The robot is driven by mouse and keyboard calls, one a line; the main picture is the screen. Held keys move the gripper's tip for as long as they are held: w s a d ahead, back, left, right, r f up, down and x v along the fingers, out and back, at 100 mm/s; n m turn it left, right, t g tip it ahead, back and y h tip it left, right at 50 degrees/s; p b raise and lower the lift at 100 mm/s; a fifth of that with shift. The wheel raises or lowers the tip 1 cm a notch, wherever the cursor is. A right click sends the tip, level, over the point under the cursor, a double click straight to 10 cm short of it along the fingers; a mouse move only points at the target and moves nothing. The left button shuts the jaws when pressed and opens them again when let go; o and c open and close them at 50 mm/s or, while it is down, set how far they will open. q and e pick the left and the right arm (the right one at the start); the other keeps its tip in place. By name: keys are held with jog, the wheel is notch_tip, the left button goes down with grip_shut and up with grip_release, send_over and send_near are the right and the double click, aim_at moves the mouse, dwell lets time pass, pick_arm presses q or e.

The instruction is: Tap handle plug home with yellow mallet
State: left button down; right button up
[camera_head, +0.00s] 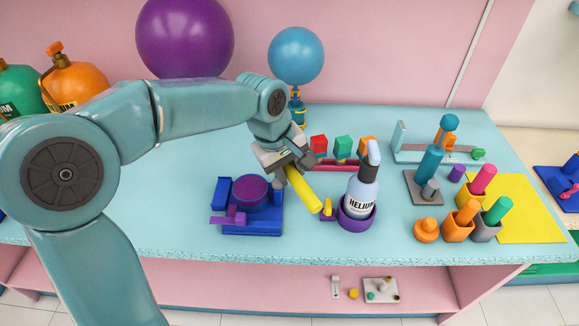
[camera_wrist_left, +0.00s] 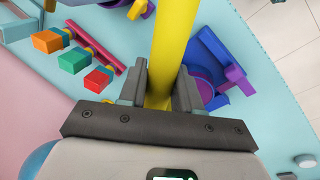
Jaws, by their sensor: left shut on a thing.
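My left gripper (camera_head: 287,163) is shut on a thick yellow cylinder, the yellow mallet (camera_head: 303,190), and holds it tilted above the table. In the left wrist view the mallet (camera_wrist_left: 172,40) runs from between the fingers of the gripper (camera_wrist_left: 158,88) out past the top edge. Its far end is cut off there. In the head view its lower end is close to a small yellow piece (camera_head: 327,205) beside a purple ring holder (camera_head: 356,219); I cannot tell if they touch. A white and blue HELIUM bottle (camera_head: 361,190) stands in the holder. I cannot tell which piece is the handle plug.
A blue fixture with a purple round top (camera_head: 250,190) stands left of the mallet. Red (camera_head: 319,144), green (camera_head: 343,147) and orange blocks stand behind. Several coloured pegs and cups (camera_head: 460,219) are to the right, by a yellow mat (camera_head: 525,215). The front table strip is clear.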

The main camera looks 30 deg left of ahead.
pick_arm(q)
notch_tip(320, 180, down, 7)
jog(key=b, duration=0.4)
pick_arm(e)
notch_tip(320, 180, down, 6)
pick_arm(q)
notch_tip(320, 180, up, 7)
jog(key=p, duration=0.5)
jog(key=shift+w+f, duration=0.15)
jog(key=shift+f, duration=0.05)
jog(key=shift+r, duration=0.1)
jog(key=shift+f, duration=0.2)
pick_arm(e)
notch_tip(320, 180, up, 5)
jog(key=shift+w+r, duration=0.1)
jog(key=shift+r, duration=0.1)
pick_arm(q)
jog(key=shift+r+p, duration=0.25)
jog(key=shift+p, duration=0.05)
notch_tip(320, 180, up, 6)
jog(key=p, duration=0.4)
jog(key=shift+f+p, duration=0.1)
jog(key=shift+p, duration=0.25)
jog(key=shift+f, duration=0.1)
pick_arm(e)
notch_tip(320, 180, up, 5)
jog(key=shift+f, duration=0.1)
